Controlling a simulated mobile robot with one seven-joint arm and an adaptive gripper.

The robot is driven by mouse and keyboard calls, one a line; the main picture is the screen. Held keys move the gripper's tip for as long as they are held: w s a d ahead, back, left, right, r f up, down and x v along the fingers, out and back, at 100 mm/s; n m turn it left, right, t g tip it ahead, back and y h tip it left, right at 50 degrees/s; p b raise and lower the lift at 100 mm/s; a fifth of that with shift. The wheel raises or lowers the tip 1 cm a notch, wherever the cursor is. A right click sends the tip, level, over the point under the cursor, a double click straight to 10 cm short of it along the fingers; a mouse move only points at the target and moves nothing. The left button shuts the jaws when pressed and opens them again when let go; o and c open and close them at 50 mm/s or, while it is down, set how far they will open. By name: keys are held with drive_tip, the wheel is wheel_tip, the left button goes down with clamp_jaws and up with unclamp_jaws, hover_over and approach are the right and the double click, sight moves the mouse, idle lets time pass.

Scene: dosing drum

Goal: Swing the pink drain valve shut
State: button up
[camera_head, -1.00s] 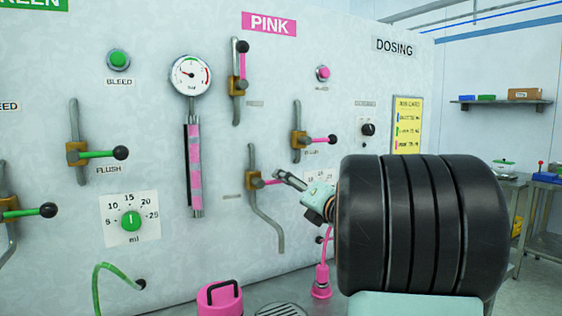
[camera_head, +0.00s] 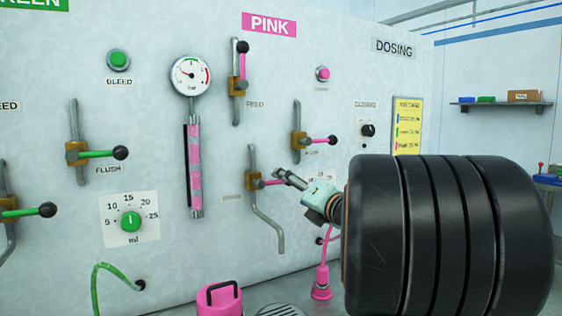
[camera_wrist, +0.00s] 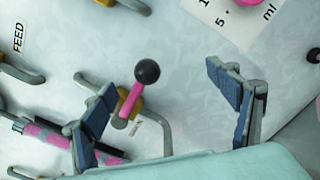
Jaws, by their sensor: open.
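The pink drain valve (camera_head: 254,180) is the lowest of the pink group on the panel, with a brass body on a bent grey pipe. Its pink lever (camera_head: 272,182) points right, across the upright part of the pipe. My gripper (camera_head: 285,177) is at the lever's outer end and hides the knob in the head view. In the wrist view the pink lever (camera_wrist: 131,100) and its black ball knob (camera_wrist: 147,71) show between the two spread fingers of my gripper (camera_wrist: 165,98). The gripper is open; contact with the lever cannot be told.
The pink flush valve (camera_head: 300,140) is just above right, and the pink feed valve (camera_head: 238,85) higher up with its lever upright. A pressure gauge (camera_head: 191,75) and pink-striped tube (camera_head: 195,165) are left. A pink canister (camera_head: 219,301) stands below.

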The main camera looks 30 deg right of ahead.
drive_tip(key=s+b, duration=0.1)
drive_tip(key=s, duration=0.6)
drive_tip(key=shift+s+d, duration=0.15)
drive_tip(key=shift+r, duration=0.1)
